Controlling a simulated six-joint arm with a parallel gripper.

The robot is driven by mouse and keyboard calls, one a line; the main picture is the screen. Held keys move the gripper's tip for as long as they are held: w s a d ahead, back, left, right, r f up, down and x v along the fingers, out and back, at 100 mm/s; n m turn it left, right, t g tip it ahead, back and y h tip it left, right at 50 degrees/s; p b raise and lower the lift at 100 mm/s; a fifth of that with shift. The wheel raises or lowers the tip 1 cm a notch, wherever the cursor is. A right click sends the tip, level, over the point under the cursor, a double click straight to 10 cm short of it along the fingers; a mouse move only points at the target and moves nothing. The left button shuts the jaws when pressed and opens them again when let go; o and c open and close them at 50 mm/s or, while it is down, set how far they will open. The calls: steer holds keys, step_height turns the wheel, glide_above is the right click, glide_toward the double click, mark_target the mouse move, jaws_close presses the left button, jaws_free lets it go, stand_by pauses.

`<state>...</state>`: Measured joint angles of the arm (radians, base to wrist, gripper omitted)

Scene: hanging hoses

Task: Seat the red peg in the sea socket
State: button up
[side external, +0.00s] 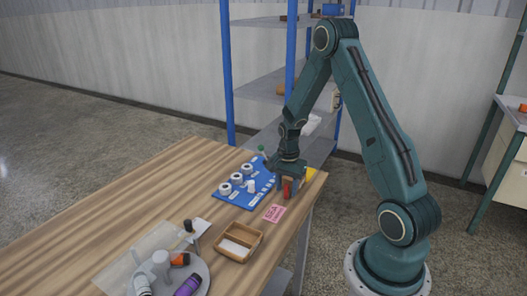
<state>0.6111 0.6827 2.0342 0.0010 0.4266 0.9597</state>
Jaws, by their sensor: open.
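The red peg (287,190) shows as a small upright red shape directly below my gripper (290,180), near the right edge of the wooden table. My gripper is open, pointing down, with its fingers around or just beside the peg; I cannot tell whether they touch it. A blue board (226,202) lies to the left, with several white round sockets (236,178) and small white labels too small to read. I cannot tell which socket is the sea one. A pink card (274,213) with dark lettering, perhaps "SEA", lies in front of the peg.
A two-part wooden tray (258,244) sits in front of the card. A grey round plate (206,272) holds purple, orange and white items at the front. A dark-topped item (189,226) stands near it. The table's left side is clear.

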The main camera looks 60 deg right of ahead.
mark_target(287, 185)
jaws_close()
steer(key=shift+r, duration=0.15)
step_height(287, 185, up, 20)
stand_by(0.8)
stand_by(0.5)
